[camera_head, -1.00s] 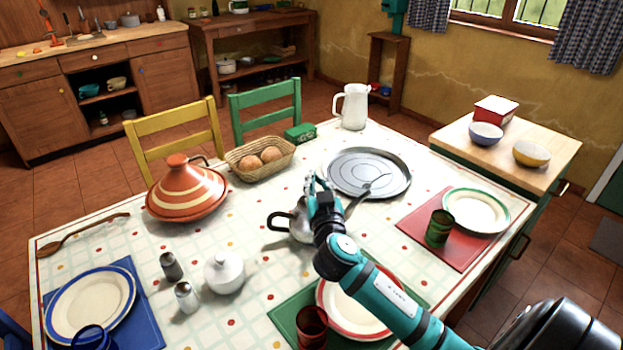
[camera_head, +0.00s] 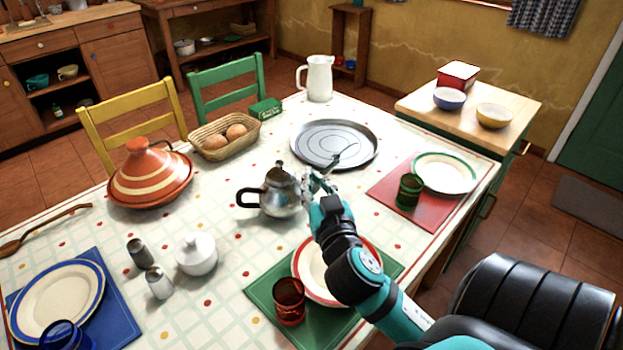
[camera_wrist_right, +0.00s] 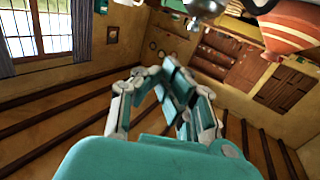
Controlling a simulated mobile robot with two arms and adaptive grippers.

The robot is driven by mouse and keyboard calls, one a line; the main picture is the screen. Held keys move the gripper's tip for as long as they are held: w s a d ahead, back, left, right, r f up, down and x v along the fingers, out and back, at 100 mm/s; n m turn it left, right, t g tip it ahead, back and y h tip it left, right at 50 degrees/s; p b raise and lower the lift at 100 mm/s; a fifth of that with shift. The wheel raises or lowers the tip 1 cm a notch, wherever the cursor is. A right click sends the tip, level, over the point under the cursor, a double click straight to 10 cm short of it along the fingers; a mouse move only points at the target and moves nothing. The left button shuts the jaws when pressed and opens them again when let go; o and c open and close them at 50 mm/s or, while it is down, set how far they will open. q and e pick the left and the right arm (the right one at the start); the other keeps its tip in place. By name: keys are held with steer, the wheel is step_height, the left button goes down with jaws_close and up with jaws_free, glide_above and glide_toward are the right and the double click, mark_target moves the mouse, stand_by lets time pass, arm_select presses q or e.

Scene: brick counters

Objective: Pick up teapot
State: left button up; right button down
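The silver teapot (camera_head: 283,197) stands upright on the table, its black handle toward the left and its lid on. It shows partly at the top edge of the wrist view (camera_wrist_right: 205,8). My right gripper (camera_head: 316,181) is just to the right of the teapot, on its spout side, and partly hides that side. The gripper's fingers also show in the wrist view (camera_wrist_right: 160,75), with no teapot between them. How far apart the fingertips are is not clear. My left gripper is not in view.
A round metal tray (camera_head: 335,144) lies behind the gripper. A plate (camera_head: 305,270) and red glass (camera_head: 289,300) are in front. A white sugar bowl (camera_head: 197,255), shakers and an orange tagine (camera_head: 150,178) stand to the left. A green glass (camera_head: 409,191) stands right.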

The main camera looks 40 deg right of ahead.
steer(key=c, duration=2)
jaws_free()
steer(key=shift+c, duration=0.2)
steer(key=o, duration=1.6)
steer(key=shift+r, duration=0.1)
steer(key=shift+w, duration=0.1)
